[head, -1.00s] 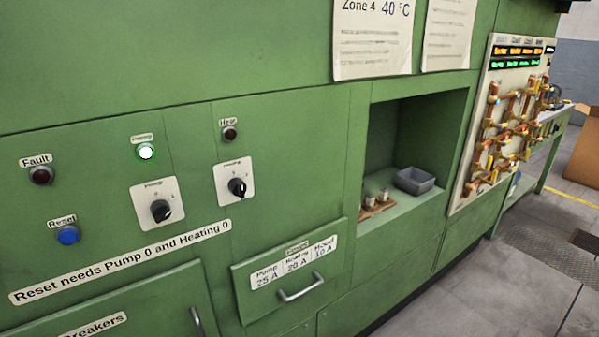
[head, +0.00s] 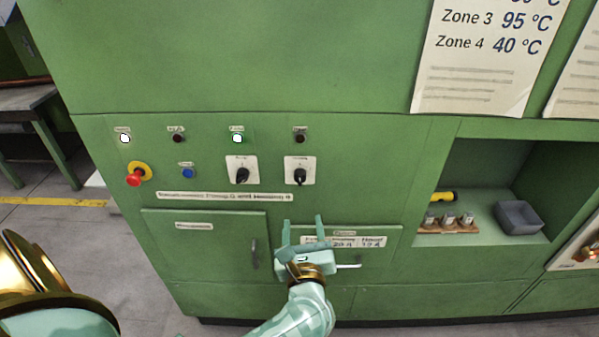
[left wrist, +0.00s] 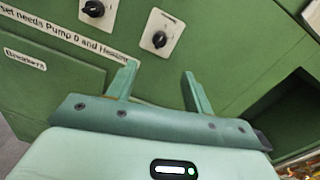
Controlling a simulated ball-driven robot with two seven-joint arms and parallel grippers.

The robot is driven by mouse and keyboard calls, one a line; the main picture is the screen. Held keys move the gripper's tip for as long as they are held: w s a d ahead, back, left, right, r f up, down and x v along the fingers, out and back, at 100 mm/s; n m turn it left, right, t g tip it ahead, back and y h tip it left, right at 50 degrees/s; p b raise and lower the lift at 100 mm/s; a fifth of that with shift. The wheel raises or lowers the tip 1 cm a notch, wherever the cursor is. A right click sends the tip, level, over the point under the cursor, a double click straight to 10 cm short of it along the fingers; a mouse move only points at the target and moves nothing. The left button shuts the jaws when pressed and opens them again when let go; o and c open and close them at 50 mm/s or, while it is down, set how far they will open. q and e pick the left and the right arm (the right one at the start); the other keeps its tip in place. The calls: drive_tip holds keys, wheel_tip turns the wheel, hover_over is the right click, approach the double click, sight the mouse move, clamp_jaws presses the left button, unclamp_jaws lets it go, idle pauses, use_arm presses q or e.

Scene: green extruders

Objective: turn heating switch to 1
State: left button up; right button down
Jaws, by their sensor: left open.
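The heating switch (head: 299,175) is a black rotary knob on a white plate, the right one of two on the green panel. It also shows in the left wrist view (left wrist: 159,39), above and between my fingers. The pump switch (head: 242,175) is the similar knob to its left. My left gripper (head: 303,225) is open and empty, with its fingers pointing up, below the heating switch and apart from it. In the head view it covers part of the fuse drawer's label. My right gripper is not in view.
A red emergency button (head: 135,178) and blue reset button (head: 187,173) sit left of the switches. The drawer handle (head: 347,266) sticks out beside my gripper.

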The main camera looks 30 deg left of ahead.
sight(300, 182)
use_arm(q)
drive_tip(key=p+x, duration=0.1)
drive_tip(key=x, duration=1.4)
drive_tip(key=shift+w+a+f, duration=0.1)
drive_tip(key=shift+a, duration=0.15)
drive_tip(key=shift+c, duration=0.3)
drive_tip(key=c, duration=0.9)
